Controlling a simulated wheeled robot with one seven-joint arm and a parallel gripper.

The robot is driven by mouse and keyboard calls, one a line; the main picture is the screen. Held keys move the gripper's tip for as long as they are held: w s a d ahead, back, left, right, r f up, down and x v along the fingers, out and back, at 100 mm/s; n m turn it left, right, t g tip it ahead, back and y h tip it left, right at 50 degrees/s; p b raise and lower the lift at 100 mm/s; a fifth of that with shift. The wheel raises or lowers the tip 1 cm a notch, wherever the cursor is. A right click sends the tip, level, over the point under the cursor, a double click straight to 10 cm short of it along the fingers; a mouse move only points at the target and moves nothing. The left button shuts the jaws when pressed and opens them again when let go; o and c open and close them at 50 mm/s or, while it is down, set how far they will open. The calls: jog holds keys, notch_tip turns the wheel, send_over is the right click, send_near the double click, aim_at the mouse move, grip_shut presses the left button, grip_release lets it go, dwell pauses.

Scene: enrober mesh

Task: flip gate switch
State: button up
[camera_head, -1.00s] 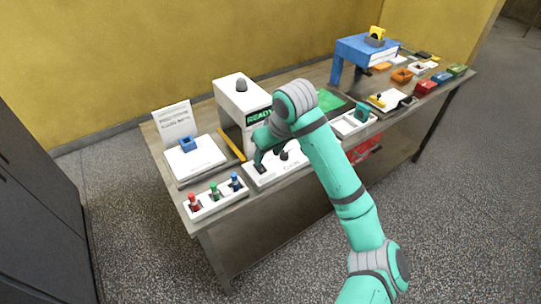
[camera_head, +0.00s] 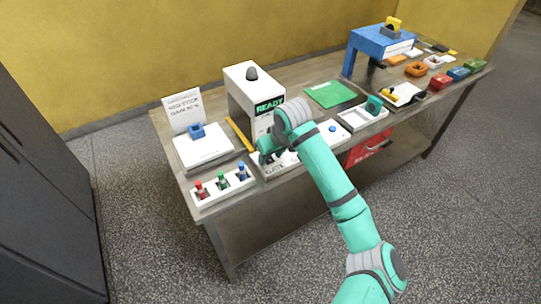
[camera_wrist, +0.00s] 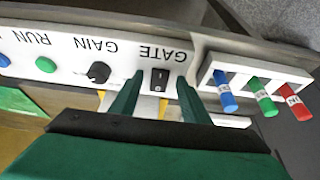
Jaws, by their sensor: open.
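The gate switch (camera_wrist: 159,79) is a black rocker on a white control panel (camera_wrist: 128,50), beside the label GATE, which reads upside down in the wrist view. My gripper (camera_wrist: 159,90) is open, with one green finger on each side of the switch in that view. I cannot tell whether the fingers touch the panel. In the head view my gripper (camera_head: 266,158) is over the left end of the panel and hides the switch.
A black GAIN knob (camera_wrist: 99,72) and a green RUN button (camera_wrist: 46,65) sit along the panel. A white rack (camera_head: 206,196) with red, green and blue pegs stands close by. A white box (camera_head: 252,98) showing READY stands behind the panel.

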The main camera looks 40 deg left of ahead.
jog(key=c, duration=1.1)
jog(key=shift+o, duration=0.2)
jog(key=shift+a, duration=0.1)
jog(key=shift+w+a+r+g+h, duration=0.1)
jog(key=shift+a+g+h, duration=0.15)
jog(key=shift+h, duration=0.4)
jog(key=shift+w+a+r+g+h, duration=0.1)
jog(key=shift+g+h, duration=0.15)
jog(key=shift+h, duration=0.4)
